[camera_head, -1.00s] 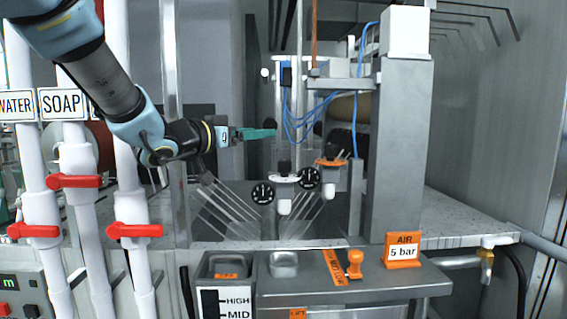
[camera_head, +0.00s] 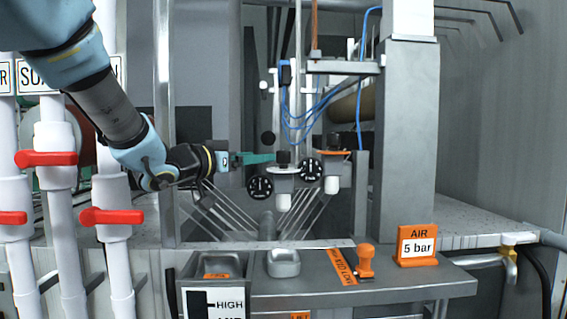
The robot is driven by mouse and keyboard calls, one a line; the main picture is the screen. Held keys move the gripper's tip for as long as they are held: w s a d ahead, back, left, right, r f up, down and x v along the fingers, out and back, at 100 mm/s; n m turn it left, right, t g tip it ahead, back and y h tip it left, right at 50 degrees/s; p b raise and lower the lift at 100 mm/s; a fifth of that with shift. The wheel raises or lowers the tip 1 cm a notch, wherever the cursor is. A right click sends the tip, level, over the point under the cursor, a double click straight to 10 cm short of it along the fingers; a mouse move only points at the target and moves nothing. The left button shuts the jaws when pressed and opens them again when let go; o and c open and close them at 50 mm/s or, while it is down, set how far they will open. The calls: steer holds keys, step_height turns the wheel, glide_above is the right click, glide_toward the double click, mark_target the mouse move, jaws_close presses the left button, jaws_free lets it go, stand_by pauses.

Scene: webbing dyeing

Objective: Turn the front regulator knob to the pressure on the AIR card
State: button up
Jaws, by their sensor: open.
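The AIR card (camera_head: 417,246) is orange and white, reads "5 bar", and stands at the right of the front ledge. Two white-bodied regulators hang at the middle. The left one, which looks nearer, has a black knob (camera_head: 283,157) on top and a round black gauge (camera_head: 260,187) at its left. The right one has a black knob (camera_head: 333,142), an orange plate and its own gauge (camera_head: 311,169). My gripper (camera_head: 268,158) has teal fingers, is open, and points right at the left knob's height. Its tips are close beside that knob; contact is unclear. Gauge readings are too small to read.
White pipes with red valve handles (camera_head: 110,217) stand at the left. A grey post (camera_head: 403,140) rises right of the regulators. Blue hoses (camera_head: 297,125) hang above them. An orange knob (camera_head: 366,261) and a HIGH/MID panel (camera_head: 228,302) are at the front ledge.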

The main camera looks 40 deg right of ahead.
mark_target(279, 154)
steer(key=d+p, duration=0.1)
steer(key=d, duration=0.2)
steer(key=d+p, duration=0.1)
steer(key=d, duration=0.3)
steer(key=w+d+p, duration=0.1)
steer(key=d, duration=0.2)
steer(key=shift+d, duration=0.15)
jaws_close()
